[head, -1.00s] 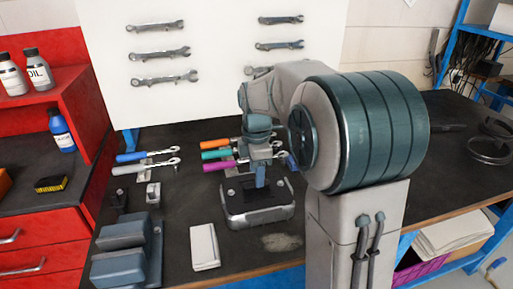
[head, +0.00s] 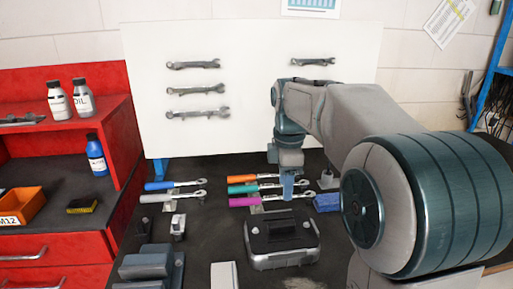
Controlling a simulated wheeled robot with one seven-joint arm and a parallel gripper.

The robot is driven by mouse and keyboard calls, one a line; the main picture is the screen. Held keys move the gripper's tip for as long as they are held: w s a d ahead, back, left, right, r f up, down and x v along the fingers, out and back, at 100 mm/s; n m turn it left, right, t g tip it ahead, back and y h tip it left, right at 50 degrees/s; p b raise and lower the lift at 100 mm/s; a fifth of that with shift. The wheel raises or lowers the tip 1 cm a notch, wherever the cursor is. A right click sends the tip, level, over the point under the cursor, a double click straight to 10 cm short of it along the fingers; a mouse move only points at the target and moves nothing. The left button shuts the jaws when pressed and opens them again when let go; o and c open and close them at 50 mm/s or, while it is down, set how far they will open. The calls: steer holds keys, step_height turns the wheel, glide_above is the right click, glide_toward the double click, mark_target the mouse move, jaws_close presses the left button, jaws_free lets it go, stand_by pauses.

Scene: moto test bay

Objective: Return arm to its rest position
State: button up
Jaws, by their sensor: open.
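My arm reaches in from the right in the head view. My gripper (head: 287,188) points down over the dark workbench (head: 215,228). It appears in front of the ratchets with orange (head: 243,189) and magenta (head: 243,201) handles, behind the black box (head: 281,240). It is open, and I see nothing held in it. Its fingertips are small, and I cannot tell how high above the bench they are.
A white board with wrenches (head: 197,115) stands behind the bench. Blue- and grey-handled ratchets (head: 160,186) lie left, a blue block (head: 327,202) right of my gripper. A red cabinet (head: 122,140) with bottles stands at left.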

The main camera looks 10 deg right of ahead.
steer(key=s+f+m+t, duration=0.1)
steer(key=s+f+m, duration=0.4)
steer(key=s+m, duration=0.3)
steer(key=s+f+m+t, duration=0.1)
steer(key=s+f+m, duration=0.4)
steer(key=s+m, duration=0.4)
steer(key=s, duration=0.3)
steer(key=shift+t, duration=0.4)
